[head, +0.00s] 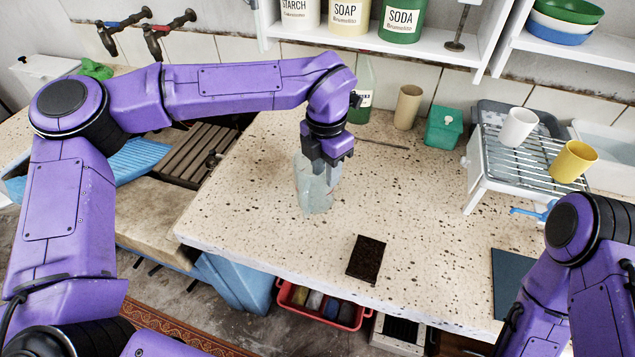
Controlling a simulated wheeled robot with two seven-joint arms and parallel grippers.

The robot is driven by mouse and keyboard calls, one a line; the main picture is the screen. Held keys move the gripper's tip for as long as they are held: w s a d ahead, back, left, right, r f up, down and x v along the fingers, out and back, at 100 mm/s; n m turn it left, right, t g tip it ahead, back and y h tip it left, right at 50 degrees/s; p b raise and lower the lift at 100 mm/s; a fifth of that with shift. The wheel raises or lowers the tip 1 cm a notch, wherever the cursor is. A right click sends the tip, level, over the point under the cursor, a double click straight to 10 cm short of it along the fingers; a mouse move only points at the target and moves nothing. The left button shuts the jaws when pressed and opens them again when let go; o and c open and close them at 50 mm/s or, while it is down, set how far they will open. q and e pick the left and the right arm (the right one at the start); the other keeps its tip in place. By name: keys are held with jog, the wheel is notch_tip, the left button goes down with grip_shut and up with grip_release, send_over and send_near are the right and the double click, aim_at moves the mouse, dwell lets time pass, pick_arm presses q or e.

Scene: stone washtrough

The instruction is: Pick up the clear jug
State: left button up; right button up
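The clear jug (316,197) stands upright on the speckled stone counter, near the middle of the head view. My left gripper (324,166) points down at the jug's upper part, its dark fingers overlapping the rim area. The fingers and the jug's top hide each other in part, so I cannot tell whether the fingers are closed on it. My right arm comes in at the lower right, and its gripper is out of the picture.
A dark brown block (366,259) lies near the counter's front edge. Behind are a green-glass bottle (363,90), a beige cup (408,106) and a green box (444,127). A rack (500,150) holds a white cup (518,127) and a yellow cup (572,161). Counter right of the jug is clear.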

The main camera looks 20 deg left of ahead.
pick_arm(q)
jog(key=p, duration=0.1)
send_over(328, 201)
notch_tip(328, 201, down, 6)
jog(key=shift+s, duration=0.1)
grip_shut()
